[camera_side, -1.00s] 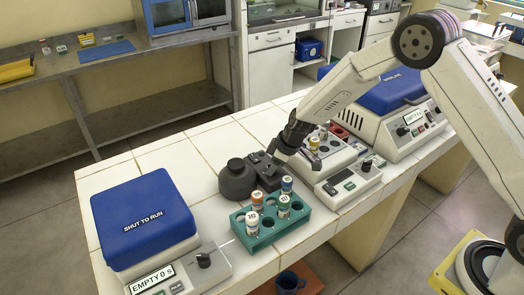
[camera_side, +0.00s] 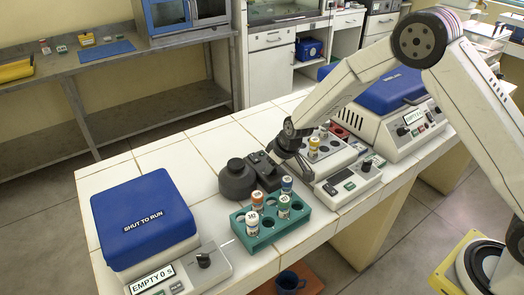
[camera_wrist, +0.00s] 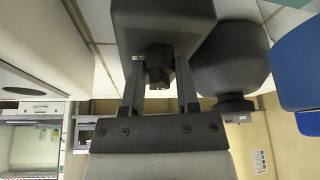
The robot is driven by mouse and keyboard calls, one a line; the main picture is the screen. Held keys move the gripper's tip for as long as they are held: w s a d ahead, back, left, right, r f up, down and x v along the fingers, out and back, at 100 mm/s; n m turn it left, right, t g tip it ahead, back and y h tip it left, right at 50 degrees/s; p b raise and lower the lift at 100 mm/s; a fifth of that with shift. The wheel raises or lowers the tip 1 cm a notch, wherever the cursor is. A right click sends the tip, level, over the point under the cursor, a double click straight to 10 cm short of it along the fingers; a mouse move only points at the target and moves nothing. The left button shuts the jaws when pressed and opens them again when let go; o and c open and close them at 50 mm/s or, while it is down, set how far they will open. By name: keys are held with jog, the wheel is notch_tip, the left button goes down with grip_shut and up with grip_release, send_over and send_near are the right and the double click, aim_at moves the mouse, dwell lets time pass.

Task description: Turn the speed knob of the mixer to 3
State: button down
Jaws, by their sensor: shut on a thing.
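The mixer is a dark grey unit with a rounded cup-like part (camera_side: 238,180) at its left and a boxy body (camera_side: 262,163) at its right, on the white tiled bench. In the wrist view its body (camera_wrist: 165,22) is at the top and the rounded part (camera_wrist: 232,60) to the right. The speed knob (camera_wrist: 158,66) is a small dark knob sticking out of the body. My gripper (camera_wrist: 158,95) is shut on the knob, one finger on each side; in the side view my gripper (camera_side: 282,153) is at the body's right end. The knob's scale and pointer are not readable.
A teal rack (camera_side: 258,241) with several capped tubes stands close in front of the mixer. A blue-lidded machine (camera_side: 144,218) is at the left. A white block with tubes (camera_side: 332,152), a small white device (camera_side: 350,184) and another blue-lidded machine (camera_side: 400,105) are at the right.

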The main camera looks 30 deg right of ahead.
jog(key=shift+m+h, duration=0.3)
jog(key=shift+m, duration=0.7)
jog(key=shift+c, duration=1.7)
grip_release()
jog(key=shift+r, duration=0.1)
jog(key=v, duration=0.7)
jog(key=shift+s+r, duration=0.2)
jog(key=shift+r, duration=0.1)
